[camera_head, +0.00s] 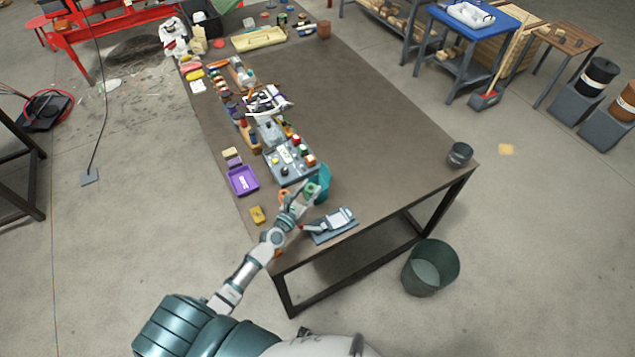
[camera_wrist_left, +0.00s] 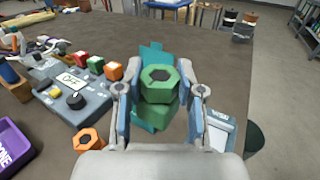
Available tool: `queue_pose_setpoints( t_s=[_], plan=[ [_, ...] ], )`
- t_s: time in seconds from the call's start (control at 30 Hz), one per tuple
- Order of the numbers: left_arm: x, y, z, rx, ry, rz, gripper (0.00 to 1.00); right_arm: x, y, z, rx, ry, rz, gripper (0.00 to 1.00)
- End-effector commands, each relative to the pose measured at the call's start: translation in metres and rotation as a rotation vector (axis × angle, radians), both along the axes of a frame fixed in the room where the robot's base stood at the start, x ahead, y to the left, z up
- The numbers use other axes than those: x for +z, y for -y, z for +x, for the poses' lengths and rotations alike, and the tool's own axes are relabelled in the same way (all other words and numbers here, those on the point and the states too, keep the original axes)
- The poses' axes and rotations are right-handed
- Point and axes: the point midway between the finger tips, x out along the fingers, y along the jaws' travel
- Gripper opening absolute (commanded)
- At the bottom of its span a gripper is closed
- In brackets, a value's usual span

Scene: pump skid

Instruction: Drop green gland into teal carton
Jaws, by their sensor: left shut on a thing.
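The green gland (camera_wrist_left: 158,82), a hex-shaped piece, sits between the fingers of my left gripper (camera_wrist_left: 160,100) in the wrist view. The gripper is shut on it. In the head view the green gland (camera_head: 311,189) shows small at the tip of my left gripper (camera_head: 304,194). The teal carton (camera_head: 324,178) stands just beyond the gripper near the table's front end. In the wrist view the teal carton (camera_wrist_left: 152,54) is partly hidden behind the gland, so I cannot tell how high the gland is over it. My right gripper is not in view.
A grey control box with buttons (camera_wrist_left: 78,107) and an orange hex gland (camera_wrist_left: 88,140) are left of the carton. A blue-grey plate with a device (camera_head: 335,225) is nearer. The table's right half is mostly clear.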

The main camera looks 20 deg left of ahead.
Motion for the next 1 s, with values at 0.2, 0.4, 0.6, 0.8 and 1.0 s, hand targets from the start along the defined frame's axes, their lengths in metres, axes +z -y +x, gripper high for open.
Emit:
queue_pose_setpoints(
  t_s=[0.2, 0.4, 0.6, 0.8, 1.0],
  plan=[
    [0.05, -0.025, 0.066, 0.008, 0.001, -0.011, 0.0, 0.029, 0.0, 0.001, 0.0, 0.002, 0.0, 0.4],
    [0.061, -0.033, 0.086, 0.01, -0.004, -0.02, 0.0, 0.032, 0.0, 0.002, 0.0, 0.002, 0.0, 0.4],
    [0.045, -0.034, 0.087, 0.01, -0.005, -0.02, 0.0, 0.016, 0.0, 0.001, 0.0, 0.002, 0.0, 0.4],
    [0.019, -0.034, 0.087, 0.011, -0.003, -0.018, 0.0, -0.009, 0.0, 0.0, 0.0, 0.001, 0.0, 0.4],
    [0.002, -0.034, 0.087, 0.011, -0.003, -0.019, 0.0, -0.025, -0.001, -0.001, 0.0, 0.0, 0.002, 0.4]
  ],
)
